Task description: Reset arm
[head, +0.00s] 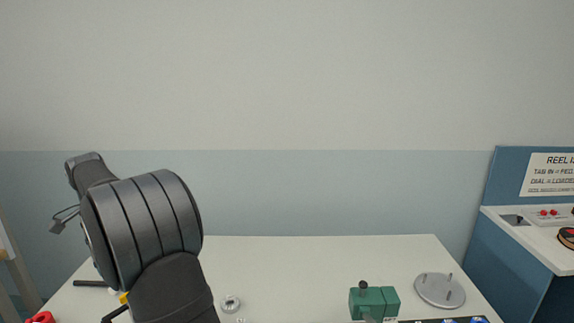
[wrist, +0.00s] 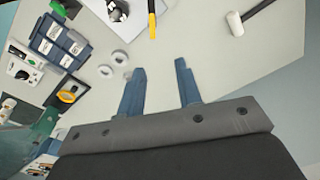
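My arm stands at the left in the head view, bent up and over the table.
In the wrist view, white rings (wrist: 119,57), blue bins (wrist: 55,42), a yellow-handled tool (wrist: 152,20) and a white-headed mallet (wrist: 235,23) lie around. The head view shows a green block (head: 374,303), a round pegged plate (head: 440,290) and a blue station (head: 510,250).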

